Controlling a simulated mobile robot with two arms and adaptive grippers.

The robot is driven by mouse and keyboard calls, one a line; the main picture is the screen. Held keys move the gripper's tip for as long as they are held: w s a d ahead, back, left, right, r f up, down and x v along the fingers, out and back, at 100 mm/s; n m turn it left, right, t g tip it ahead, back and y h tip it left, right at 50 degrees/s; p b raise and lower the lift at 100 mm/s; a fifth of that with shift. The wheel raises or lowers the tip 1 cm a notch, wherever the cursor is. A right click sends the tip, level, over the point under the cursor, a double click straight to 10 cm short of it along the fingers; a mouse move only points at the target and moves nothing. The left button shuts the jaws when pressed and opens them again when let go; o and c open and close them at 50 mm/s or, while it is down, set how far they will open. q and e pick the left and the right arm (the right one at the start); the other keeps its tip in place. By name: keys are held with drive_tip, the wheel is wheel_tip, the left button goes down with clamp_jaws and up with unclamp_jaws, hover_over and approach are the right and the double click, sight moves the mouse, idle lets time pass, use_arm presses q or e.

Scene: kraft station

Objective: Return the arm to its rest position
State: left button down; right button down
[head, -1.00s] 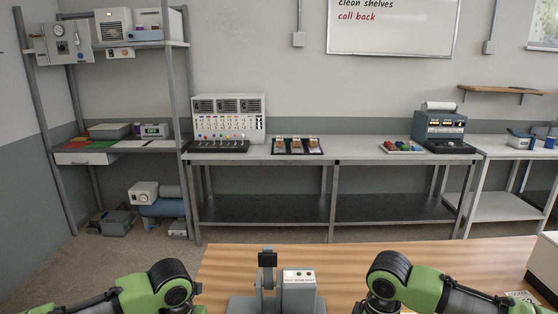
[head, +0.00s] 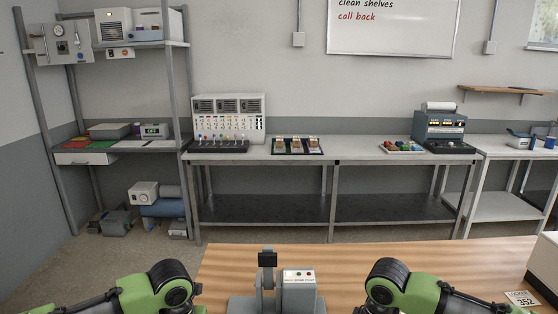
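My two green and black arms come in at the bottom left and bottom right of the head view, one on each side of a grey device. Only their upper links and joints show. Both grippers are out of the picture, so I cannot see whether they hold anything.
A wooden table (head: 400,262) lies in front, with the grey device (head: 299,284) at its near edge. A white box (head: 545,262) and a card marked 352 (head: 521,298) are at the right. Behind stand a long metal bench (head: 362,152) and a shelf rack (head: 118,147).

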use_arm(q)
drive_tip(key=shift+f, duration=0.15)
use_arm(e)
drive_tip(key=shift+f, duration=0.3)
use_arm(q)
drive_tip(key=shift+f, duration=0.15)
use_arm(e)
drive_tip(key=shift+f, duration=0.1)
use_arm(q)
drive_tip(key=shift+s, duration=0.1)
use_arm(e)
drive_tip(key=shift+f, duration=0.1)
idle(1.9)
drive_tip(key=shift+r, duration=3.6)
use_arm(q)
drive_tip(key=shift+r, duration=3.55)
